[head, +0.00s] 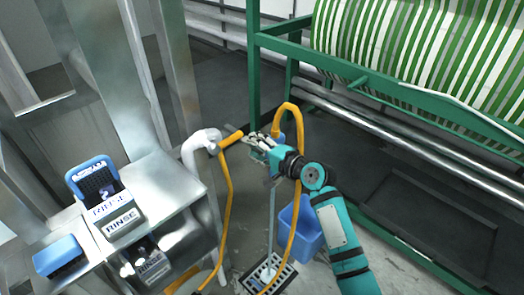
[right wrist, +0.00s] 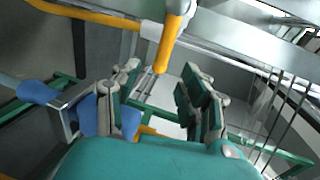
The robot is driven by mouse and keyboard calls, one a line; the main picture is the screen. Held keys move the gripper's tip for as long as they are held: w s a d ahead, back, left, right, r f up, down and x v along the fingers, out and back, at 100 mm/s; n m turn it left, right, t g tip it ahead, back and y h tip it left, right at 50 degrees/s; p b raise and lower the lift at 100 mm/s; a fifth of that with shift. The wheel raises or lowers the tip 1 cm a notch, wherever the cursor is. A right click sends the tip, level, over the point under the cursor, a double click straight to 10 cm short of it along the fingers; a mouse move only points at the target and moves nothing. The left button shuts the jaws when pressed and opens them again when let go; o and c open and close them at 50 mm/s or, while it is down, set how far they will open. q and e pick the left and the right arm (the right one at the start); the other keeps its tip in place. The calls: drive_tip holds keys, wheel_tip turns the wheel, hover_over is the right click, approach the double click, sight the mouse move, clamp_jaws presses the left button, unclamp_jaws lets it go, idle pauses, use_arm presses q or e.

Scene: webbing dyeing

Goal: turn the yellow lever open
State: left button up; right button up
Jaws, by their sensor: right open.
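The yellow lever (head: 231,140) sticks out to the right from a white pipe fitting (head: 200,146) beside the metal stand. My right gripper (head: 255,141) is at the lever's free end, with its fingers toward the fitting. In the right wrist view the lever (right wrist: 167,45) points down from the top, its end between the spread fingers of my right gripper (right wrist: 160,78). The fingers are open, with visible space on both sides of the lever. I cannot tell whether either finger touches it. My left gripper is out of view.
A yellow hose (head: 228,215) hangs below the fitting. Another yellow hose (head: 297,180) loops close behind my right gripper, above a blue bucket (head: 300,226). A metal stand (head: 160,185) holds signs marked RINSE. A green frame (head: 254,70) with a striped roll (head: 420,50) stands behind.

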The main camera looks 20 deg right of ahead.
drive_tip(key=shift+v, duration=1.6)
